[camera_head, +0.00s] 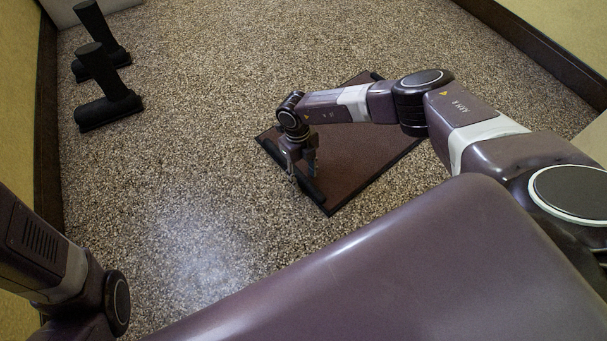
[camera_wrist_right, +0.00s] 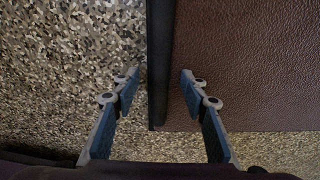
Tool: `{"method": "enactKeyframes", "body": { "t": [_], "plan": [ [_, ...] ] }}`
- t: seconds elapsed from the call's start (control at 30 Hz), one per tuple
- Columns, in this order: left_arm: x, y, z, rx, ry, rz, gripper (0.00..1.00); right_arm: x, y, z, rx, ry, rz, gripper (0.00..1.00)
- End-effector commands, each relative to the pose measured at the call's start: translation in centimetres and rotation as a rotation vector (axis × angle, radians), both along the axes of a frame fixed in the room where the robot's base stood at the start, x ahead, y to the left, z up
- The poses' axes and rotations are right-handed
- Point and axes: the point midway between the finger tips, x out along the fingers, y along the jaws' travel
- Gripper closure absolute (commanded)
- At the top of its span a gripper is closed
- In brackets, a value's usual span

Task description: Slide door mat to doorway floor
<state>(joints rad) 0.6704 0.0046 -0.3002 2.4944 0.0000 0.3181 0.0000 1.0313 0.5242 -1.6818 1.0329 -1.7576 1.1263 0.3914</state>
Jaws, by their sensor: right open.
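The door mat (camera_head: 360,170) is a brown rectangle with dark raised bars along two opposite ends, lying flat on the speckled floor. My right gripper (camera_head: 303,177) points down over its left end, and my right arm hides part of the mat. In the right wrist view the mat (camera_wrist_right: 240,75) fills the right side, with its black end bar (camera_wrist_right: 159,60) running between the fingers. There my right gripper (camera_wrist_right: 158,85) is open, one finger over bare floor and one over the mat. I cannot tell if either touches. My left gripper is out of view.
Two black L-shaped objects, one nearer (camera_head: 105,98) and one farther (camera_head: 98,30), stand on the floor at upper left. A dark baseboard (camera_head: 550,55) runs along the right wall. The speckled floor (camera_head: 190,180) left of the mat is clear.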

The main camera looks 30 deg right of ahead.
Motion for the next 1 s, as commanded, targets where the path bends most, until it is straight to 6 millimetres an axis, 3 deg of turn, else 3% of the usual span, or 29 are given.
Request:
{"method": "enactKeyframes", "body": {
  "t": [0.13,0.27,0.5,0.7,1.0],
  "plan": [
    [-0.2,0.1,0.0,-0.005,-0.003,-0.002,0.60,0.1,0.0,0.5,0.000,-0.002,0.001,0.60],
    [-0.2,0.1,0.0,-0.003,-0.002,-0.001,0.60,0.4,0.1,2.1,0.003,-0.004,0.002,0.60],
    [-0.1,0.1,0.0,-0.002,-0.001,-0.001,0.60,1.0,0.2,7.3,0.002,-0.005,0.002,0.60],
    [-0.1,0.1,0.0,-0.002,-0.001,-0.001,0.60,1.3,0.3,10.5,0.001,-0.001,0.000,0.60],
    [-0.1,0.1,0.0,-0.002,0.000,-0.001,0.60,1.4,0.2,12.0,0.000,0.001,0.000,0.60]
  ]
}}
